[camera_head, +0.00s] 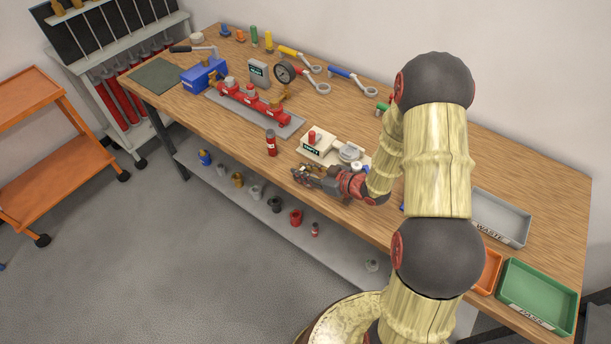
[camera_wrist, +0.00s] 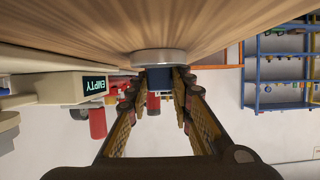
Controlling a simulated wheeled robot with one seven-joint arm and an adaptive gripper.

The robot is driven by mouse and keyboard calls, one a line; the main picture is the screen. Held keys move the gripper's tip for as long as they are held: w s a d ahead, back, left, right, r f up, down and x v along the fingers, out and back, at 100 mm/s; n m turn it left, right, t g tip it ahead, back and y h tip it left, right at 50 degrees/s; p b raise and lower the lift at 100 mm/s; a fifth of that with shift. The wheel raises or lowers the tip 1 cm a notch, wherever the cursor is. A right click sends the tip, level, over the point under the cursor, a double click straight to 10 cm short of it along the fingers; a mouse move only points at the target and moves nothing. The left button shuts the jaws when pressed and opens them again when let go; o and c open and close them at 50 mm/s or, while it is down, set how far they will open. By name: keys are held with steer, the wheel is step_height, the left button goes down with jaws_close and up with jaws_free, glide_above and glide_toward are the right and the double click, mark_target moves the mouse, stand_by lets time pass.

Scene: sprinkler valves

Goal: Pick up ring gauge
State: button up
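A round grey metal disc with a dark blue block on it, which looks like the ring gauge (camera_wrist: 158,57), sits on the wooden bench in the wrist view, where the picture is upside down. My gripper (camera_wrist: 160,92) is low over the bench, its fingers apart, one on each side of the blue block. A narrow gap seems to show on each side; contact is not clear. In the head view my gripper (camera_head: 304,174) is at the bench's front edge, and I cannot make out the gauge there.
A white station (camera_head: 318,149) marked EMPTY stands just behind my gripper. A red cylinder (camera_head: 271,143) stands to its left. A red manifold (camera_head: 250,97) lies further back. Grey WASTE (camera_head: 502,219) and green PASS (camera_head: 538,292) trays are at the right.

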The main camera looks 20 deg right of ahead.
jaws_close()
